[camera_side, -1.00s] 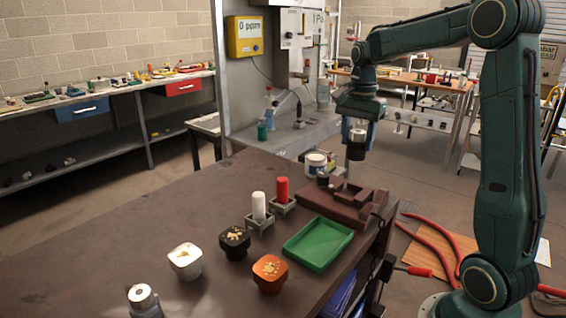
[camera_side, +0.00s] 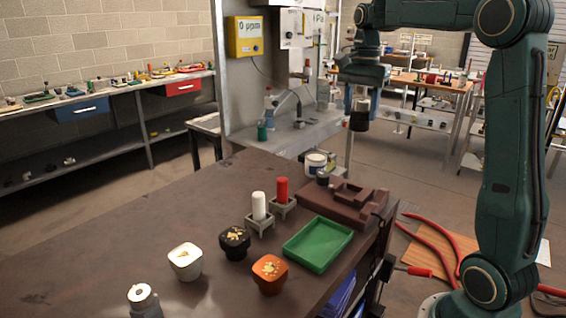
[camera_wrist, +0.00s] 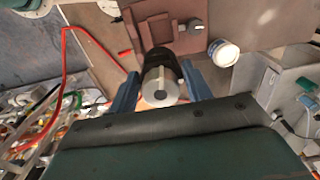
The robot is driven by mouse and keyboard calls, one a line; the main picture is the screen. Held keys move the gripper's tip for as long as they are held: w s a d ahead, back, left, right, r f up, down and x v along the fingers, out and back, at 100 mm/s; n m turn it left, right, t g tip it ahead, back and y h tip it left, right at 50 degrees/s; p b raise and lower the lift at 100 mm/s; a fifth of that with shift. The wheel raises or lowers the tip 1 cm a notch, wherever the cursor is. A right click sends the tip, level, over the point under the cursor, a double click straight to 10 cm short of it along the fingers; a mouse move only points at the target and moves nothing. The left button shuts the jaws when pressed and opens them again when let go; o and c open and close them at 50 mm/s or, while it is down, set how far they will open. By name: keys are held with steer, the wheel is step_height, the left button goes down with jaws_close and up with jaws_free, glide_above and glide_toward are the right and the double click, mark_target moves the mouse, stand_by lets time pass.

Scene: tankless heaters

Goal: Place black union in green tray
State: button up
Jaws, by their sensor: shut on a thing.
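My gripper (camera_side: 359,106) is above the far right end of the dark workbench, shut on the black union (camera_side: 359,122), which hangs below the fingers in the side view. In the wrist view the union (camera_wrist: 160,86) sits between the two blue fingers (camera_wrist: 158,90); its near end is silver with a hole and its far part is black. The green tray (camera_side: 318,244) lies on the bench near its right edge, empty, lower and nearer the side camera than my gripper. The tray cannot be made out in the wrist view.
A brown fixture (camera_side: 345,203) stands behind the tray, with a white tub (camera_side: 315,164) beyond it. Red (camera_side: 282,190) and white (camera_side: 258,206) cylinders stand in grey holders left of the tray. Orange (camera_side: 269,273), black (camera_side: 234,242) and white (camera_side: 185,260) containers stand in front.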

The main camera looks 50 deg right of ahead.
steer(key=shift+a, duration=0.1)
steer(key=s+a+f+n, duration=0.2)
steer(key=a+f+n, duration=0.3)
steer(key=a+f, duration=0.9)
steer(key=a, duration=0.4)
steer(key=shift+a+f, duration=0.4)
steer(key=shift+f, duration=0.2)
steer(key=shift+f, duration=3.2)
steer(key=shift+f, duration=0.55)
steer(key=o, duration=1.4)
